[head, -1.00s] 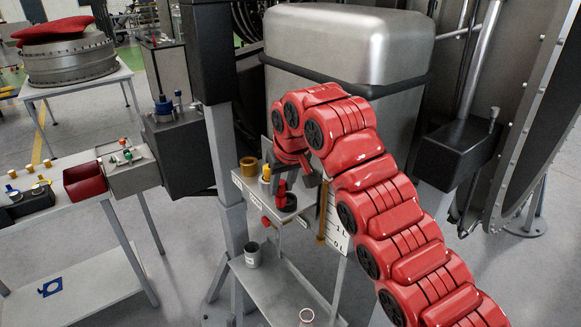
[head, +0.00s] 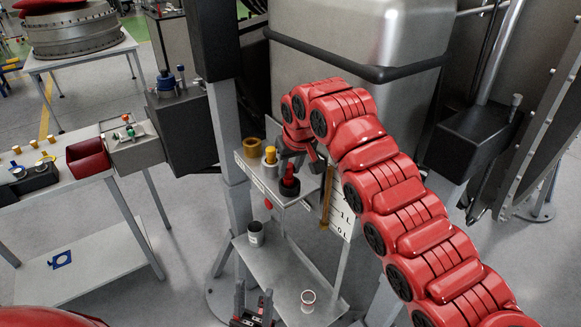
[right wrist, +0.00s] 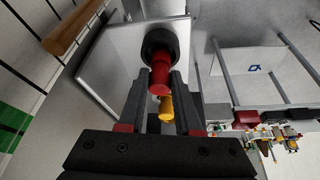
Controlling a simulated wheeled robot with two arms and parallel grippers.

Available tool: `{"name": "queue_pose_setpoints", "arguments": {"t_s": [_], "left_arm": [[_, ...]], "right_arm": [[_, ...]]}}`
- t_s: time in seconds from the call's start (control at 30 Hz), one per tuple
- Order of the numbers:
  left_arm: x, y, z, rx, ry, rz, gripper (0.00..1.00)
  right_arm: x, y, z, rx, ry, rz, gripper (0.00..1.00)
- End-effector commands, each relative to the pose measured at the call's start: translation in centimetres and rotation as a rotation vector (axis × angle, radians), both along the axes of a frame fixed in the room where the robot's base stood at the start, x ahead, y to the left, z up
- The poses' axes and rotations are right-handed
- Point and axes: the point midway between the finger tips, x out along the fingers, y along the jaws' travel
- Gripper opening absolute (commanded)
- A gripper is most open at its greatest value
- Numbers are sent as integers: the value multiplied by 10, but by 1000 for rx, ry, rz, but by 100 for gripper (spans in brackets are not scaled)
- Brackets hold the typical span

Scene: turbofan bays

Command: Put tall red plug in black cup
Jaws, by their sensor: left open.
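The tall red plug (head: 289,171) stands upright in the black cup (head: 290,188) at the front right of the small stand's top. In the right wrist view the red plug (right wrist: 160,78) points out of the dark ring of the black cup (right wrist: 176,42). My right gripper (head: 301,156) is just above and behind the plug. Its fingers are spread on both sides of the plug in the wrist view, with gaps visible. How deep the plug sits in the cup is hidden. My left gripper (head: 253,304) is low at the bottom edge, open and empty, away from the plug.
A yellow plug (head: 271,156) in a grey cup and a brass cup (head: 253,148) stand beside the black cup. A ruled plate (head: 341,210) hangs at the right.

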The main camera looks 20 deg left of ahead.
Motion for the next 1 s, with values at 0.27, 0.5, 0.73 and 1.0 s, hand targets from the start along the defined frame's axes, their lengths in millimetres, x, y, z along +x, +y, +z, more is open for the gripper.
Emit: {"name": "queue_pose_setpoints", "arguments": {"t_s": [0.27,0.5,0.73,1.0], "left_arm": [[0,0,0,0,0,0,50],[0,0,5,0,0,0,50],[0,0,-15,0,0,0,50],[0,0,-17,0,1,0,50]], "right_arm": [[0,0,0,-1,1,0,62],[0,0,5,-1,1,0,62],[-11,-7,37,6,-8,2,62],[-28,-24,100,2,-5,-1,62]]}}
